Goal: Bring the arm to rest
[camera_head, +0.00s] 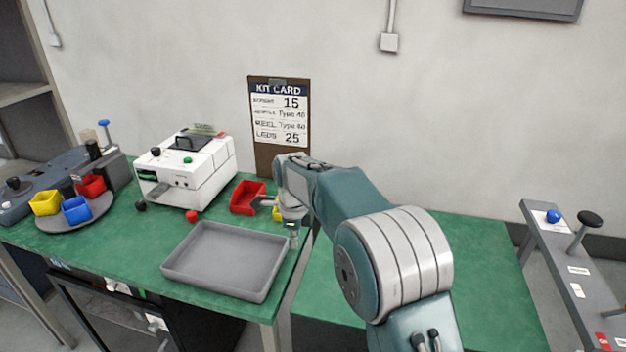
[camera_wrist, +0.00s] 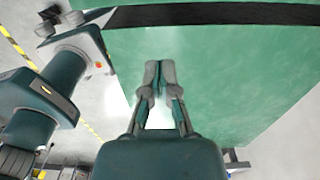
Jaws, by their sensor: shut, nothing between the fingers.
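My arm reaches from the lower right of the head view up and over the green bench. My gripper (camera_head: 292,232) hangs near the right rear corner of the grey tray, pointing down. In the wrist view my gripper (camera_wrist: 159,72) is shut, its fingertips together with nothing between them. Below it is the bare green bench top (camera_wrist: 215,70). The fingertips are small and partly hidden by the wrist in the head view.
A grey tray (camera_head: 215,288) lies at the bench front. A red bin (camera_head: 247,197), a partly hidden yellow bin (camera_head: 277,214) and a white machine (camera_head: 195,170) stand behind it. A kit card (camera_head: 280,112) leans at the wall. The right-hand green top (camera_head: 480,270) is clear. A grey rack (camera_head: 560,270) stands far right.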

